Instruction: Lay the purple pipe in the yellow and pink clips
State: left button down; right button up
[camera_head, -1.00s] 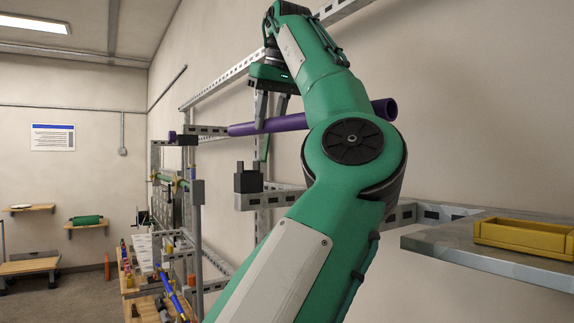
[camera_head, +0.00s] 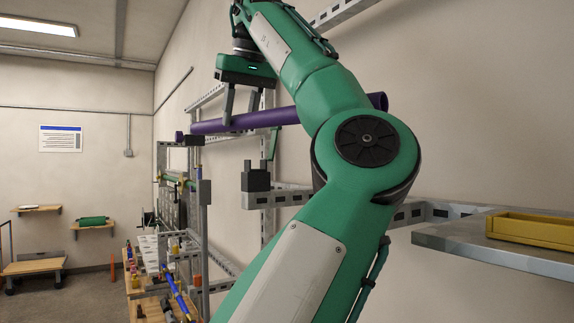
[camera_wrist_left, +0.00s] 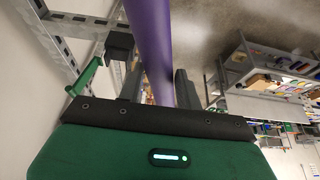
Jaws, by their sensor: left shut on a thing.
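The purple pipe (camera_head: 238,121) is held nearly level in front of the wall frame, its right end passing behind my left arm. My left gripper (camera_head: 243,112) is shut on the pipe from above. In the left wrist view the pipe (camera_wrist_left: 151,45) runs between the two fingers (camera_wrist_left: 160,92). The pipe's left end is close to a black holder with a small purple piece (camera_head: 180,136); I cannot tell whether they touch. A black clip-like block (camera_head: 256,178) stands on a rail below the pipe. I cannot make out which clips are yellow or pink.
Grey slotted rails (camera_head: 290,196) run along the wall. A grey shelf (camera_head: 480,239) with a yellow tray (camera_head: 535,229) stands at the right. A crowded workbench with upright posts (camera_head: 205,225) is at lower left. The wall above the shelf is clear.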

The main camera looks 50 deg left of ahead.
pick_arm(q)
jog(key=c, duration=1.8)
grip_release()
jog(key=s, duration=0.8)
jog(key=s+a, duration=0.1)
jog(key=s, duration=0.7)
jog(key=s+a, duration=0.1)
jog(key=s, duration=0.7)
jog(key=shift+s, duration=0.35)
jog(key=shift+o, duration=0.2)
